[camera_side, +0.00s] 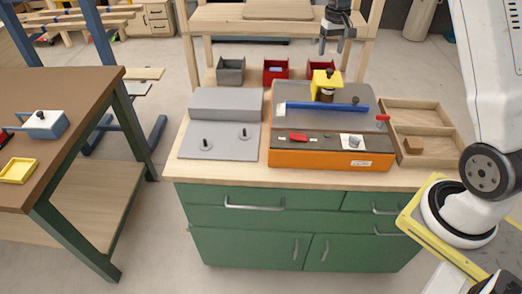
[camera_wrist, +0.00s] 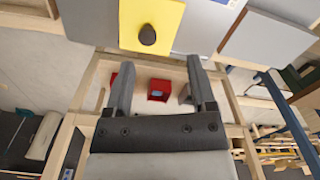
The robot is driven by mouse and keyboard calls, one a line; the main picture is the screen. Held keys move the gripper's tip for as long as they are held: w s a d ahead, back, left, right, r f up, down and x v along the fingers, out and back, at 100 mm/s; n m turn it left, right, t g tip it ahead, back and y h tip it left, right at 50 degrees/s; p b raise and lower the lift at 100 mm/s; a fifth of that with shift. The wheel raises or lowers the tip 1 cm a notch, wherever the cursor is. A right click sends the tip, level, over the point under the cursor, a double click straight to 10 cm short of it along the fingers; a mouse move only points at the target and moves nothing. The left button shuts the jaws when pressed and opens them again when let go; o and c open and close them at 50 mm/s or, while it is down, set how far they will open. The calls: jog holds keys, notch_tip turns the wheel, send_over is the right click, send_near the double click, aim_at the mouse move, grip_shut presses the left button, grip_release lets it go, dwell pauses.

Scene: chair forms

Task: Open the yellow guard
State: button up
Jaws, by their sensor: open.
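The yellow guard (camera_side: 319,82) stands at the middle of the blue fence (camera_side: 300,105) on the grey-topped orange machine (camera_side: 290,160). A dark cylindrical part shows just below its yellow plate. In the wrist view the guard (camera_wrist: 130,22) is a yellow plate at the top edge, with a dark round knob (camera_wrist: 147,35) on it. My gripper (camera_side: 332,48) is above and behind the guard in the side view, apart from it. Its two fingers are spread and empty in the wrist view (camera_wrist: 159,64), with the knob beyond the gap between their tips.
A red handle (camera_side: 382,118) is at the machine's right, near a divided wooden tray (camera_side: 425,125). Red bins (camera_side: 276,70) and a grey bin (camera_side: 230,71) stand behind. A grey fixture plate with two dark pegs (camera_side: 215,148) lies left. A wooden frame rises behind the bench.

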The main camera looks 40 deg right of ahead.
aim_at(330, 70)
jog(key=shift+w+d+r, duration=0.1)
jog(key=shift+w+d, duration=0.05)
jog(key=shift+d, duration=0.45)
jog(key=shift+w+d+r, duration=0.1)
jog(key=shift+d, duration=0.5)
jog(key=shift+f, duration=0.15)
jog(key=shift+f, duration=3.8)
grip_shut()
